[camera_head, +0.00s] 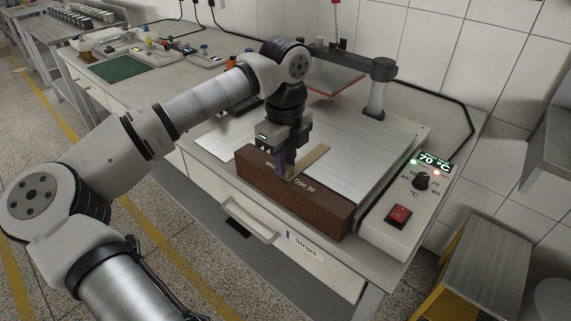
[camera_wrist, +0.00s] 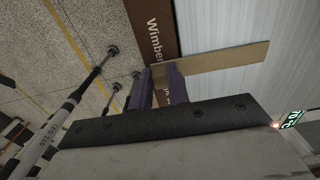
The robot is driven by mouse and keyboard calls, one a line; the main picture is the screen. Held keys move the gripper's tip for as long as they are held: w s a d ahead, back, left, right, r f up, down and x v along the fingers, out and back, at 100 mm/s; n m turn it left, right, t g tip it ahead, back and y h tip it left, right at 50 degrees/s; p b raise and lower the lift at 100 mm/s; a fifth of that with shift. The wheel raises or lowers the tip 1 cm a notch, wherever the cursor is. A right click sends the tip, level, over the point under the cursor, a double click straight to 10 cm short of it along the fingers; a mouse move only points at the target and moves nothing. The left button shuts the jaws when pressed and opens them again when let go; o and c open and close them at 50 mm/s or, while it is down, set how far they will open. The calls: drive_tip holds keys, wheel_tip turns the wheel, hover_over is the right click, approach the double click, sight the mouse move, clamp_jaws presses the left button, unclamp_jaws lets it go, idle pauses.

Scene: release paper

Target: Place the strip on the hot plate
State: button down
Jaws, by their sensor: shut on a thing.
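My gripper (camera_head: 287,167) points down at the front edge of the hot plate, with its purple fingers shut on one end of a thin tan strip (camera_head: 312,160). The strip reaches from the fingers toward the back right, over the brushed metal top of the hot plate (camera_head: 365,175). In the wrist view my fingers (camera_wrist: 161,72) are at the strip's left end, and the strip (camera_wrist: 222,58) spans the brown block (camera_wrist: 150,25) and part of the metal plate (camera_wrist: 230,25). I cannot tell whether the strip touches the plate.
The brown block (camera_head: 300,205), marked "Type 30", lies along the plate's front edge, under my gripper. A control box (camera_head: 400,220) at right shows 70 °C and has a knob and red switch. A drawer (camera_head: 285,245) is labelled "Strips".

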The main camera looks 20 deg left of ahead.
drive_tip(key=shift+r, duration=0.15)
drive_tip(key=shift+s+d, duration=0.1)
drive_tip(key=shift+f, duration=0.25)
drive_tip(key=c, duration=1.3)
unclamp_jaws()
drive_tip(key=shift+r, duration=0.1)
drive_tip(key=shift+c, duration=0.2)
wheel_tip(320, 180, up, 12)
drive_tip(key=b, duration=0.1)
drive_tip(key=shift+r, duration=0.15)
